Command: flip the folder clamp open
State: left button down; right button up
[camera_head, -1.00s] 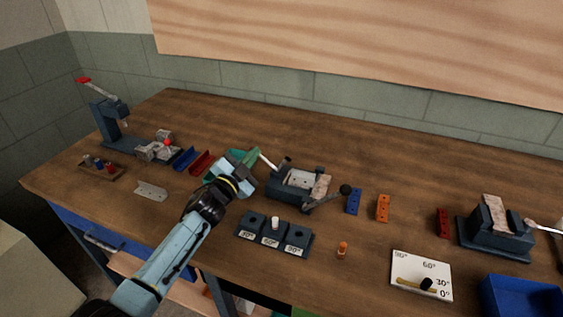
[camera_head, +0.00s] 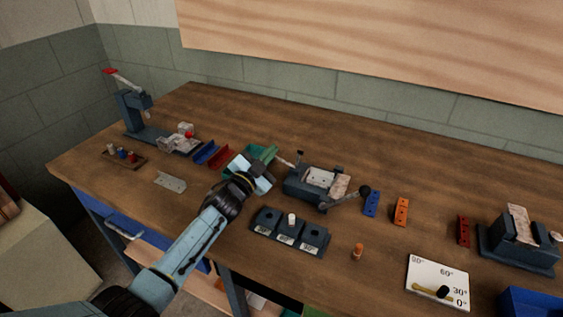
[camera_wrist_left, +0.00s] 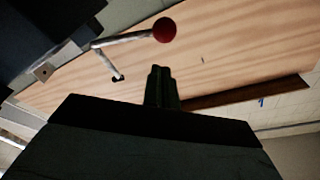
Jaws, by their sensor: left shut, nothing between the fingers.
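The blue-grey folder (camera_head: 296,190) stands mid-table with a pale plate on top and a black-knobbed lever (camera_head: 345,197) on its right side. A short pale lever (camera_head: 285,161) sticks out at its back left, beside my gripper. My left gripper (camera_head: 260,168) is just left of the folder, in front of a green bin (camera_head: 262,153). In the left wrist view its fingers (camera_wrist_left: 161,86) are shut and empty. A metal lever with a red ball (camera_wrist_left: 164,30) shows beyond them, apart in the picture. I cannot tell whether anything touches. My right gripper is not in view.
A block with three sockets (camera_head: 290,232) stands in front of the folder. Blue (camera_head: 371,204) and orange (camera_head: 401,212) pieces lie to its right. Red and blue trays and a press (camera_head: 133,112) are at left. The table behind the folder is clear.

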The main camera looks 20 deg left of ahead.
pick_arm(q)
jog(key=s+a+r+p, duration=0.1)
jog(key=s+p, duration=0.2)
jog(key=s, duration=0.8)
jog(key=shift+s+a+r, duration=0.15)
jog(key=shift+s+a, duration=0.05)
